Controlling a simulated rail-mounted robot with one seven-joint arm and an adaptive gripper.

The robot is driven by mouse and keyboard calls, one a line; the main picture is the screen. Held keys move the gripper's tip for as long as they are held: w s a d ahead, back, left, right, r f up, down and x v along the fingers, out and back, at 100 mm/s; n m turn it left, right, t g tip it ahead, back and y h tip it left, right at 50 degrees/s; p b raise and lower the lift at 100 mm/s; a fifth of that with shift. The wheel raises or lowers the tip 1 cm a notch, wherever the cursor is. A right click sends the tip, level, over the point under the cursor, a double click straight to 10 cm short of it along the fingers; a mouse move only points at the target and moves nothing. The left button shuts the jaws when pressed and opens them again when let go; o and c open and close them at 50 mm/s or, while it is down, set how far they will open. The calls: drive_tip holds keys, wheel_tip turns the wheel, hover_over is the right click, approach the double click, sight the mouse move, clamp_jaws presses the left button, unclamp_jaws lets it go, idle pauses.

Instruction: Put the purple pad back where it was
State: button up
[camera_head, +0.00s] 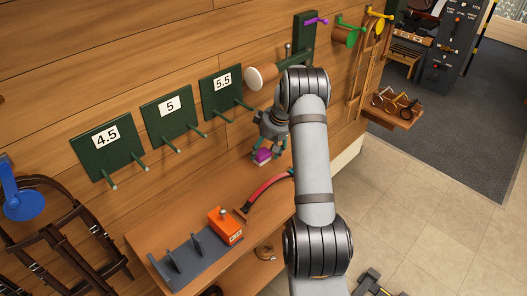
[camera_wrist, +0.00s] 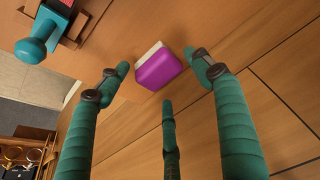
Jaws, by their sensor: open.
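The purple pad (camera_head: 262,155) is a small block with a pale side, low near the wooden wall and bench in the head view. It shows whole in the wrist view (camera_wrist: 158,71), with a whitish edge along one side. My gripper (camera_head: 267,150) has green fingers that are open and spread around the pad. In the wrist view, my gripper (camera_wrist: 160,80) has its fingertips on different sides of the pad, with visible gaps. I cannot tell from these views how far the tips are from the pad's surface.
Green boards marked 4.5 (camera_head: 107,150), 5 (camera_head: 168,115) and 5.5 (camera_head: 222,92) carry pegs on the wall. An orange block (camera_head: 225,225), a grey rack (camera_head: 190,258) and a red curved strap (camera_head: 268,187) are on the bench (camera_head: 140,232). A teal object (camera_wrist: 38,42) shows in the wrist view.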

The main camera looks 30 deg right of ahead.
drive_tip(key=v, duration=1)
drive_tip(key=shift+s+r+b, duration=0.2)
drive_tip(key=shift+r+b, duration=0.1)
drive_tip(key=shift+d, duration=0.1)
idle(0.6)
